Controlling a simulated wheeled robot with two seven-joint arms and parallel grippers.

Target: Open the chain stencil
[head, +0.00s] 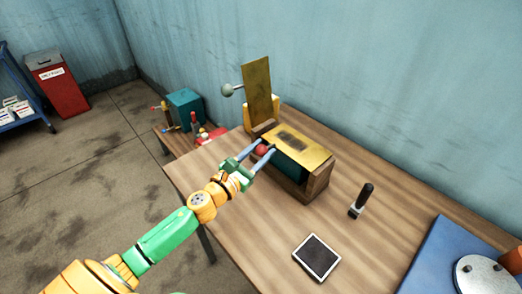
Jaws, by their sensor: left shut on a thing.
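A flat brass stencil plate (300,145) with a dark cut-out area lies over a teal block (291,167) in a wooden holder (319,181). A red ball knob (262,150) sits at the near left edge of this plate. My left gripper (265,147) has its blue-grey fingers on either side of the red knob and is shut on it. A second brass plate (258,90) stands upright behind, with a grey ball knob (226,90) on its left. Which plate bears the chain pattern I cannot tell. My right gripper is not in view.
A black-handled tool (362,200) and a dark tablet (317,257) lie on the wooden table (240,225). A blue surface (440,265) with a round metal plate is at the right. A low side table with a teal box (185,104) stands behind left.

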